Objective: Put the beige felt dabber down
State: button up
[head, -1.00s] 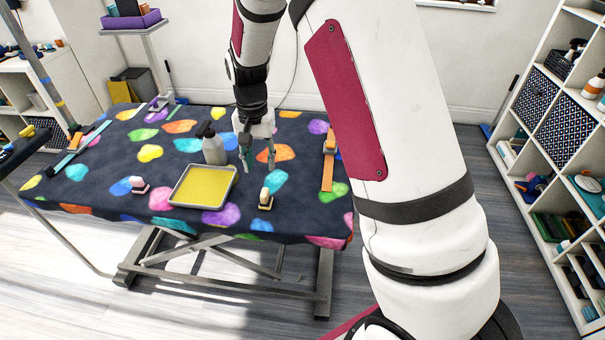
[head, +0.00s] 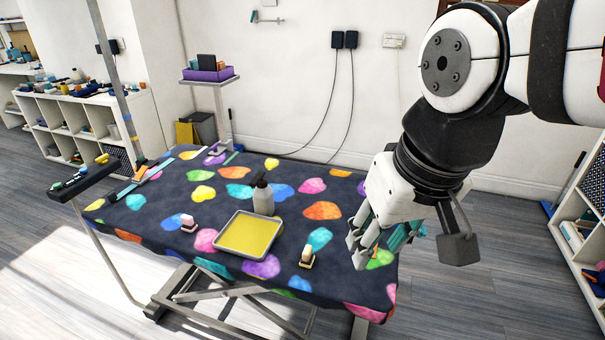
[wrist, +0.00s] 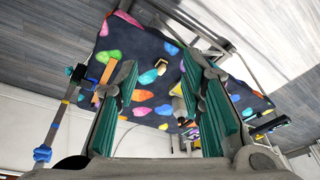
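The beige felt dabber (head: 307,256) stands on the patterned table cover (head: 150,213), just right of the yellow tray (head: 249,234) in the head view.
A grey spray bottle (head: 263,196) stands behind the tray. A pink and white block (head: 188,223) lies left of it. The front right cover is clear.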

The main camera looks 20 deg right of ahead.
jog(key=s, duration=0.3)
jog(key=shift+s+d+f+n, duration=0.1)
jog(key=shift+s+f+n, duration=0.2)
jog(key=shift+s+n, duration=0.1)
notch_tip(320, 180, up, 3)
jog(key=shift+r+t+p, duration=0.1)
jog(key=shift+t+p, duration=0.4)
jog(key=shift+p, duration=0.65)
